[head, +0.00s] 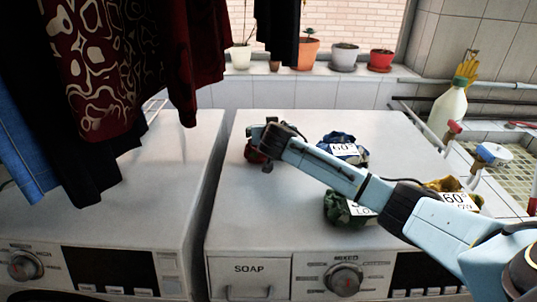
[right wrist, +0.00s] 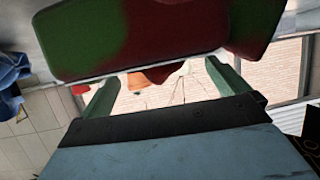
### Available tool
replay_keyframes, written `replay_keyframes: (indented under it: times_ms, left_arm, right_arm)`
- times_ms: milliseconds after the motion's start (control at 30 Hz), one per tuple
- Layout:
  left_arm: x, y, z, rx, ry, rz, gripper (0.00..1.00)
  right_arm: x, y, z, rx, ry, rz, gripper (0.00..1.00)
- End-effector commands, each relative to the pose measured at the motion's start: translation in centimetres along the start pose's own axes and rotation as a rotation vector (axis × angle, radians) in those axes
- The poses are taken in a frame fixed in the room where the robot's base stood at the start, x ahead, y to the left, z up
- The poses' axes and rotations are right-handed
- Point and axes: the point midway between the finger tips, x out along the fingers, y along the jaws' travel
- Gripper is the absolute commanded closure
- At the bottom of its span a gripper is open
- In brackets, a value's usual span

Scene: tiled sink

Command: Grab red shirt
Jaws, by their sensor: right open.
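A small crumpled red cloth bundle (head: 254,155), which I take as the red shirt, lies on the top of the right washing machine, near its left edge. My right gripper (head: 264,143) is right over it and hides much of it. In the right wrist view the two green fingers of the right gripper (right wrist: 165,82) stand wide apart. Reddish cloth shows at their tips, but I cannot tell whether they touch it. A large dark red and green surface (right wrist: 150,35) fills the top of that view. My left gripper is not in view.
Blue (head: 345,147), green (head: 338,208) and yellow (head: 445,186) bundles with tags lie on the right machine (head: 220,200). Dark red patterned clothes (head: 110,70) hang at the left. Potted plants (head: 306,52) line the sill. A white bottle (head: 447,110) stands at the right.

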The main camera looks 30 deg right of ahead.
Motion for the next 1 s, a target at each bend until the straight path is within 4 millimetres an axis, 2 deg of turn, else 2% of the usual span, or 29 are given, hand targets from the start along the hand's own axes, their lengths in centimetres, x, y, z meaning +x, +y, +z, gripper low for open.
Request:
replay_keyframes:
  times_ms: [100, 367, 767, 1000]
  left_arm:
    - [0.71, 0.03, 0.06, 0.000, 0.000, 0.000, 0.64]
    - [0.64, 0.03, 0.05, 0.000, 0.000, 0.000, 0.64]
    - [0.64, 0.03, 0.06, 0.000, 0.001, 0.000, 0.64]
    - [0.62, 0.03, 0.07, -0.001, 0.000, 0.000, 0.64]
  right_arm:
    - [0.71, -0.02, 0.09, 0.001, -0.001, 0.000, 0.00]
    - [0.76, -0.05, -0.08, 0.001, -0.001, -0.001, 0.00]
    - [0.75, -0.04, -0.04, 0.001, -0.001, -0.001, 0.50]
    - [0.74, -0.05, -0.12, 0.001, 0.000, -0.001, 0.52]
